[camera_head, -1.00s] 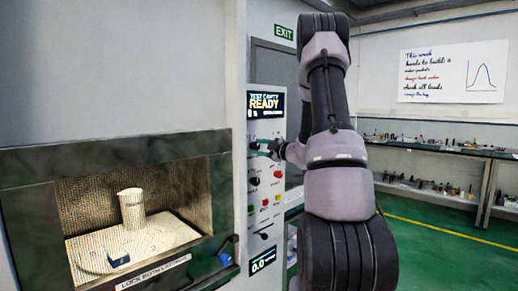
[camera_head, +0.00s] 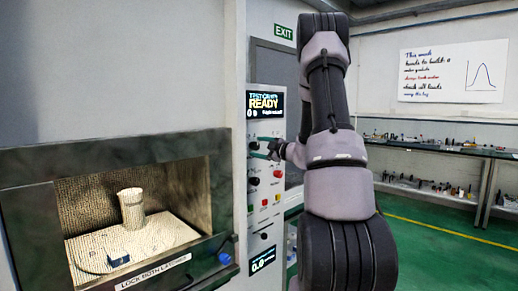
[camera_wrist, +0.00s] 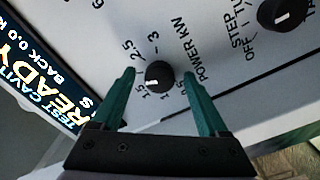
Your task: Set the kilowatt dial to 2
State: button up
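The kilowatt dial (camera_wrist: 159,75) is a round black knob with a white mark, beside the print "POWER KW" in the wrist view. Its mark points to the lower left, near the 1.5 label. The 2.5 and 3 labels show above it; the 2 label is not visible, and the left finger covers part of the scale. My gripper (camera_wrist: 159,74) is open, with one green finger on each side of the dial and a visible gap to each side. In the head view my gripper (camera_head: 271,148) is at the control panel (camera_head: 266,215), and my arm partly covers the panel.
Another black knob (camera_wrist: 280,14) sits at the upper right in the wrist view. A lit display (camera_head: 266,104) reads READY above the dial. Red and other coloured buttons (camera_head: 278,173) lie below.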

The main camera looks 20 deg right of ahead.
jog(key=v, duration=1)
jog(key=shift+s, duration=0.4)
jog(key=shift+d, duration=0.15)
